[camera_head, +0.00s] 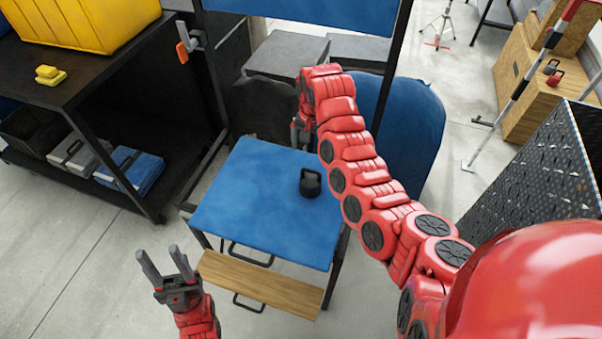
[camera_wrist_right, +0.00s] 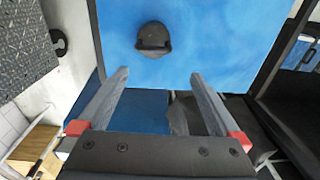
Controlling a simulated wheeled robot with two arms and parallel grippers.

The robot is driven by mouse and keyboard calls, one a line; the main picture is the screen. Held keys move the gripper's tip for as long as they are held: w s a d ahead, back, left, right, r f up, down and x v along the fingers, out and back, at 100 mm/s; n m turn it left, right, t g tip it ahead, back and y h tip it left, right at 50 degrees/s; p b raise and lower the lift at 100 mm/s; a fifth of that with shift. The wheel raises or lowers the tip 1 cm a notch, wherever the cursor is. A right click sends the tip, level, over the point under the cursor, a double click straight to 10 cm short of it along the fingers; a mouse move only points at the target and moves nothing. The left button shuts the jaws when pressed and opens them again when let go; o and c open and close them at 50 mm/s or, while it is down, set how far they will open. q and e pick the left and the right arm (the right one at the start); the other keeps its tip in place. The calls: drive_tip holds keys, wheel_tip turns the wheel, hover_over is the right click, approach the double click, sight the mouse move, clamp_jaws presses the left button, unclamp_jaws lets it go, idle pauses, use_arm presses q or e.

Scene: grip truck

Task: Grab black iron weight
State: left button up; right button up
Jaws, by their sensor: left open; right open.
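The black iron weight (camera_head: 310,183) stands upright on the blue tabletop (camera_head: 250,200), near its right side, with its handle on top. In the right wrist view the weight (camera_wrist_right: 153,38) lies beyond the fingertips, roughly centred between them and apart from them. My right gripper (camera_wrist_right: 160,78) is open and empty. In the head view it is over the far edge of the table, mostly hidden by my red right arm. My left gripper (camera_head: 160,256) is open and empty, left of the table's near edge, with its fingers pointing up.
A wooden board (camera_head: 260,283) sits at the table's near side. A black shelf (camera_head: 95,90) with a yellow case (camera_head: 85,22) stands at left. A blue rounded object (camera_head: 410,120) is behind my right arm. Most of the tabletop is clear.

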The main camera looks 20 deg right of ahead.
drive_tip(key=shift+s+r+g, duration=0.1)
drive_tip(key=shift+s+g, duration=0.2)
drive_tip(key=shift+s, duration=0.25)
drive_tip(key=b, duration=0.4)
hover_over(311, 179)
wheel_tip(311, 179, down, 8)
drive_tip(key=shift+a, duration=0.15)
wheel_tip(311, 179, down, 2)
drive_tip(key=shift+f+p, duration=0.1)
drive_tip(key=shift+p, duration=0.25)
drive_tip(key=shift+f, duration=0.55)
drive_tip(key=shift+f+p, duration=0.8)
drive_tip(key=shift+p, duration=0.05)
drive_tip(key=shift+f+p, duration=0.3)
drive_tip(key=shift+f, duration=0.65)
drive_tip(key=shift+w+f, duration=0.1)
drive_tip(key=shift+f, duration=0.85)
